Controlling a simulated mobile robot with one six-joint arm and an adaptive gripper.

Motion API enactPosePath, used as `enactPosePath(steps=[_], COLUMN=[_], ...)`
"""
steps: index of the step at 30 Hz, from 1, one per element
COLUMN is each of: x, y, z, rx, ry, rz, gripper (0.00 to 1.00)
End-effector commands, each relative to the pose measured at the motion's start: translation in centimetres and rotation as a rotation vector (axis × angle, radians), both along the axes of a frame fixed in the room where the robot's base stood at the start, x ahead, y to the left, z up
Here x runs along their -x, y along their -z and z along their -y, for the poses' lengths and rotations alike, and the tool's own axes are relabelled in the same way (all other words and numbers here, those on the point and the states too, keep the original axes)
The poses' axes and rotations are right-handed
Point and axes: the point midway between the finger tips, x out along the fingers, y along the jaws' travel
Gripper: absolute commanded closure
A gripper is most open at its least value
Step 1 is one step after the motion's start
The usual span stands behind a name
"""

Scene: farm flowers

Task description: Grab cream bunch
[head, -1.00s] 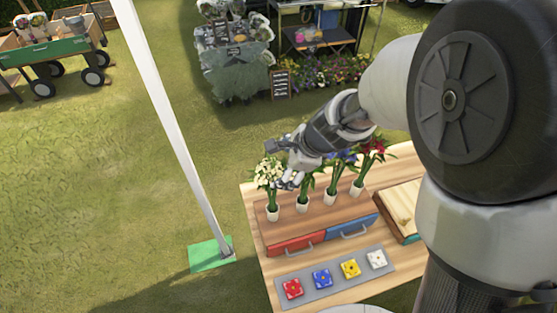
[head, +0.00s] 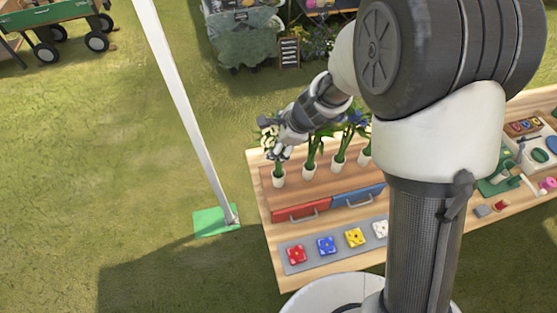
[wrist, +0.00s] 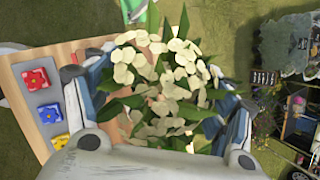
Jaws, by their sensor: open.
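The cream bunch (head: 268,138) stands in the leftmost white vase (head: 279,178) in the row on the table's wooden box. Its pale flowers (wrist: 165,75) and green leaves fill the middle of the wrist view. My gripper (head: 277,141) is open at the height of the flower heads. In the wrist view its two blue-and-grey fingers stand on either side of the bunch, and nothing is clamped. The stems and vase are hidden beneath the blooms in the wrist view.
More bunches stand in white vases (head: 309,173) just to the right, partly behind my arm. Red (head: 301,209) and blue (head: 358,197) drawers face the front. A grey tray (head: 340,240) carries coloured tiles. A white pole (head: 187,110) stands left of the table on a green base.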

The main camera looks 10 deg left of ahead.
Motion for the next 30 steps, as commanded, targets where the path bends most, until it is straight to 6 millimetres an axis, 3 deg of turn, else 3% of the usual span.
enactPosePath(steps=[2,30], x=[0.00,0.04], y=[-0.04,-0.02], z=[0.01,0.03], rx=[0.000,0.000], ry=[0.000,-0.001], rz=[0.000,-0.001], gripper=[0.24,0.86])
